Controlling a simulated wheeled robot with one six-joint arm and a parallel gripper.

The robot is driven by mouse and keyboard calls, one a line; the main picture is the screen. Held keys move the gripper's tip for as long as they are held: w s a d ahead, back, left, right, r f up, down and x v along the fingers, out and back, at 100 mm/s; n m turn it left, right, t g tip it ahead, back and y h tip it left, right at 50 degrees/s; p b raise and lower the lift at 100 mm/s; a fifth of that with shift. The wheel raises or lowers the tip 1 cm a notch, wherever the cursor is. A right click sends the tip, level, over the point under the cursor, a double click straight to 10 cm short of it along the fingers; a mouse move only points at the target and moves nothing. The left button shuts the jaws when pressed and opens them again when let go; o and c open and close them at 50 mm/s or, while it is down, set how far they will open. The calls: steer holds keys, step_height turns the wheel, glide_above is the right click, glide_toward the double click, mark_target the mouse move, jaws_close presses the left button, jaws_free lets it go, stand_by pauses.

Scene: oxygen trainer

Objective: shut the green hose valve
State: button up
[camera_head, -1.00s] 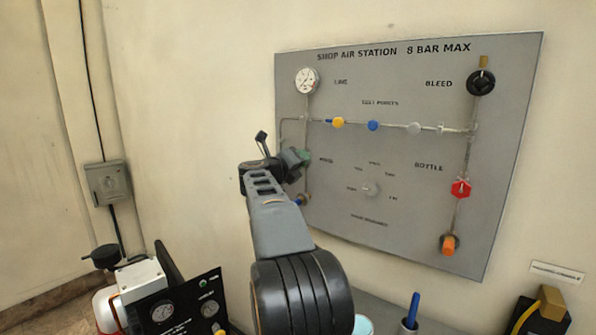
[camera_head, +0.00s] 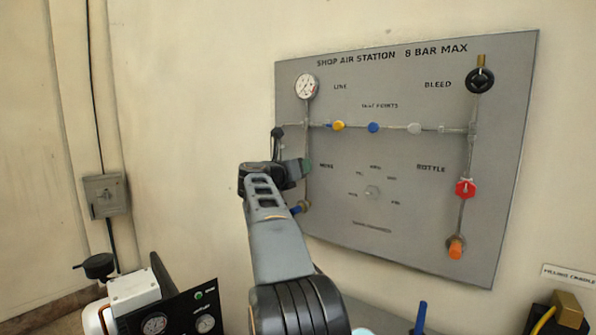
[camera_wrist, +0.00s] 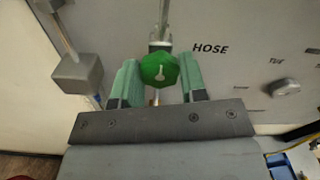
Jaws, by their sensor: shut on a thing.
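The green hose valve (camera_wrist: 159,70) shows in the wrist view as a green knob with a pale pointer mark, on a vertical pipe left of the word HOSE. My gripper (camera_wrist: 160,80) has its two green fingers on either side of the knob and is shut on it. In the head view my gripper (camera_head: 296,170) is at the left side of the grey panel, next to the HOSE label. The valve itself is mostly hidden there behind the gripper and arm.
The grey panel (camera_head: 420,215) carries a line gauge (camera_head: 305,86), a black bleed knob (camera_head: 480,80), a red bottle valve (camera_head: 464,187) and a row of coloured test points. A blue fitting (camera_head: 296,210) is below my gripper. A black console (camera_head: 170,312) stands lower left.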

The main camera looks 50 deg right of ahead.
stand_by(0.4)
steer(key=o, duration=0.9)
steer(key=shift+o, duration=0.2)
steer(key=s+a+b, duration=0.1)
steer(key=s+a, duration=0.1)
steer(key=a, duration=1.1)
steer(key=shift+a, duration=0.35)
